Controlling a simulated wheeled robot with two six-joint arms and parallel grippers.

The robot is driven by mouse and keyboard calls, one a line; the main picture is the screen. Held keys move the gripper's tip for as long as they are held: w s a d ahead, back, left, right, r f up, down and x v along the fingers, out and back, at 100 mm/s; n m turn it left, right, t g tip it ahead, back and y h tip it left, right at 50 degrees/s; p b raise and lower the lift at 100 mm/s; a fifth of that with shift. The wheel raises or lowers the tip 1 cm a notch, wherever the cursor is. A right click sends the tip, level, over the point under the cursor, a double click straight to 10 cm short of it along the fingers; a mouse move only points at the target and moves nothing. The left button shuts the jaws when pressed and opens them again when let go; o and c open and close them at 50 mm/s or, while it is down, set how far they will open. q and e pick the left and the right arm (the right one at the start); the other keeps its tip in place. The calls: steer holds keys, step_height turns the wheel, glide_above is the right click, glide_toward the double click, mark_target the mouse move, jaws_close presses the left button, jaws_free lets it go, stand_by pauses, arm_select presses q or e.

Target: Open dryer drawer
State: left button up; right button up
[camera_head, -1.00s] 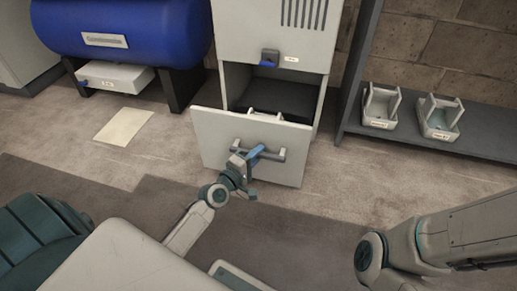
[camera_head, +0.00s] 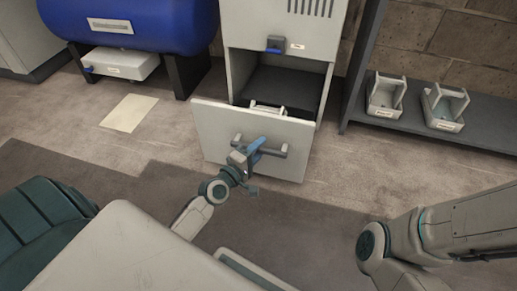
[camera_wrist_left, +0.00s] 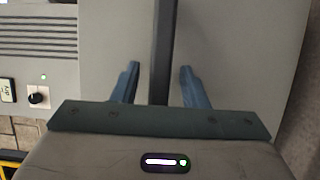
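The dryer drawer (camera_head: 220,126) stands pulled out from the lower part of the pale grey cabinet (camera_head: 270,20), with its dark inside showing. A small pale item (camera_head: 268,109) shows inside, behind the drawer front. My left gripper (camera_head: 256,147) is at the bar handle on the drawer front (camera_wrist_left: 240,40). In the left wrist view, the dark handle bar (camera_wrist_left: 163,40) runs between its two blue fingers (camera_wrist_left: 158,78). The fingers flank the bar closely; their contact with it is not clear. My right arm shows at the lower right, but its gripper is out of view.
A blue tank (camera_head: 125,30) stands at the back left, with a pale sheet (camera_head: 129,113) on the floor before it. A low dark shelf (camera_head: 410,125) at the right holds two pale trays (camera_head: 386,97) (camera_head: 444,108). Floor right of the drawer is clear.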

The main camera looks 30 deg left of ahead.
arm_select(q)
steer(key=s+a+b, duration=0.1)
steer(key=s, duration=0.9)
steer(key=shift+s+a, duration=0.35)
